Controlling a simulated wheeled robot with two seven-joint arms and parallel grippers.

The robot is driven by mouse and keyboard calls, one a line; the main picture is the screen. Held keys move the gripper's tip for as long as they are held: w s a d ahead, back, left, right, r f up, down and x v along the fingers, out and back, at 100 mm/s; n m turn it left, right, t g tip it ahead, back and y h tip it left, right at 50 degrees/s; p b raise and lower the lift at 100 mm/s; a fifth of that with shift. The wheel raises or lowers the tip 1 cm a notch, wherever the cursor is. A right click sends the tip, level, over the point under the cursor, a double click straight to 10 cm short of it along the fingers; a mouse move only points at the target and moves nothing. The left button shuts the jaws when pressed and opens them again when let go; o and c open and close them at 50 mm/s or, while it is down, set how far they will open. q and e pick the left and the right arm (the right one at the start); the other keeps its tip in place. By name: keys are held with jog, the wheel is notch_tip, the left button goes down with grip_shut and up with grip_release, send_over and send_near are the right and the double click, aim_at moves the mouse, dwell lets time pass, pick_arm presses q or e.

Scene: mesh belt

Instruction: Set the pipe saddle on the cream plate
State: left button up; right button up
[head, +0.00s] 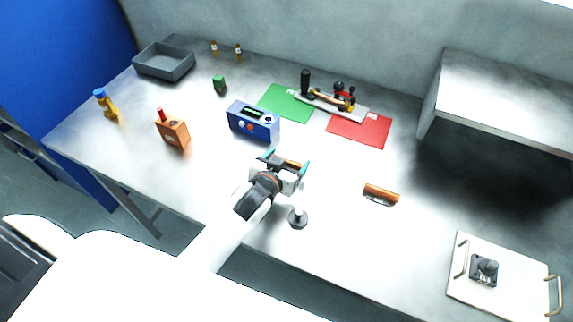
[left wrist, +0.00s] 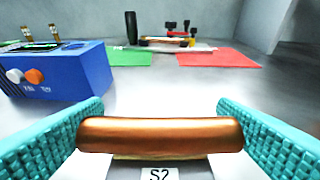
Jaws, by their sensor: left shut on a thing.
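My left gripper (head: 287,163) is above the middle front of the table, its teal-padded fingers shut on a copper-coloured curved piece, which looks like a pipe saddle (left wrist: 160,134). In the left wrist view the saddle lies level across the gap between the pads, with a white label reading "S2" below it. A second, similar copper-coloured piece (head: 381,194) lies on the table to the right of the gripper. The cream plate (head: 512,277), with two brass handles, lies at the far right, well away from the gripper. A dark fitting on a square base (head: 485,269) stands on the plate. My right gripper is not in view.
A blue box (head: 254,122), an orange box (head: 173,131) and a grey tray (head: 164,62) stand to the left. Green (head: 287,103) and red (head: 359,128) mats lie behind. A small dark knobbed object (head: 298,217) stands close to my arm. A raised shelf (head: 505,90) is at right.

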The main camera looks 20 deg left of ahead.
pick_arm(q)
jog(key=shift+f, duration=1.15)
jog(key=o, duration=1)
jog(key=shift+r, duration=0.1)
